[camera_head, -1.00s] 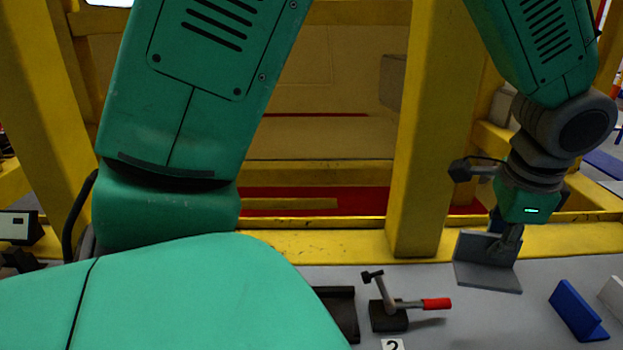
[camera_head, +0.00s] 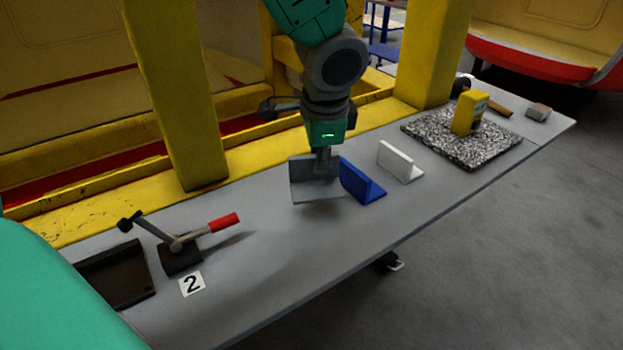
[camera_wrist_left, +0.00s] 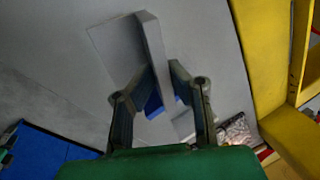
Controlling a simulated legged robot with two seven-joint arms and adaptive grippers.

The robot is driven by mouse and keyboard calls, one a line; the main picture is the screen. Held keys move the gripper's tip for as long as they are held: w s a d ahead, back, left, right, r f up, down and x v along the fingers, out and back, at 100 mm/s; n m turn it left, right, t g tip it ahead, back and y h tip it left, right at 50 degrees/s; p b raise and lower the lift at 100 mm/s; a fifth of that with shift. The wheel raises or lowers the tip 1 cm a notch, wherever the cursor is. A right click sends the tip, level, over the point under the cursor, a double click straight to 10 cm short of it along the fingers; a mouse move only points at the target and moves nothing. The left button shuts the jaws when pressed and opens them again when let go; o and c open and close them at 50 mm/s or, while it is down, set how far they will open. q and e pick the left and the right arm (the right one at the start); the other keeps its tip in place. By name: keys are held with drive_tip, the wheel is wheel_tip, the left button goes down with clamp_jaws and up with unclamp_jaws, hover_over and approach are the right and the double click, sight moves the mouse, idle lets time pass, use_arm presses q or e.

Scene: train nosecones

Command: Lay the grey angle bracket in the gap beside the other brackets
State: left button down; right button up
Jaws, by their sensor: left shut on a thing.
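My left gripper (camera_head: 322,168) is shut on the upright plate of the grey angle bracket (camera_head: 315,192), which is held base-down, low over the table. I cannot tell whether its base touches the surface. The blue bracket (camera_head: 358,184) stands close to its right, and the white bracket (camera_head: 398,162) stands further right. In the left wrist view the grey bracket (camera_wrist_left: 128,48) sits between the fingers (camera_wrist_left: 160,92), with part of the blue bracket (camera_wrist_left: 153,104) behind it. My right gripper is not in view.
On the grey table (camera_head: 300,260), a toggle clamp (camera_head: 178,250) with a red handle and a black tray (camera_head: 118,275) lie to the left. A speckled slab (camera_head: 465,140) bears a yellow device (camera_head: 469,113) at right. A yellow post (camera_head: 175,100) rises behind the table.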

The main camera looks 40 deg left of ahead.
sight(319, 180)
use_arm(q)
drive_tip(key=shift+d+f, duration=0.15)
drive_tip(key=shift+f, duration=0.55)
drive_tip(key=f, duration=0.2)
drive_tip(key=f+b, duration=0.1)
drive_tip(key=shift+s+a+f, duration=0.1)
drive_tip(key=shift+a, duration=0.15)
drive_tip(key=shift+a+f, duration=0.1)
drive_tip(key=c, duration=1.6)
unclamp_jaws()
drive_tip(key=shift+d, duration=0.2)
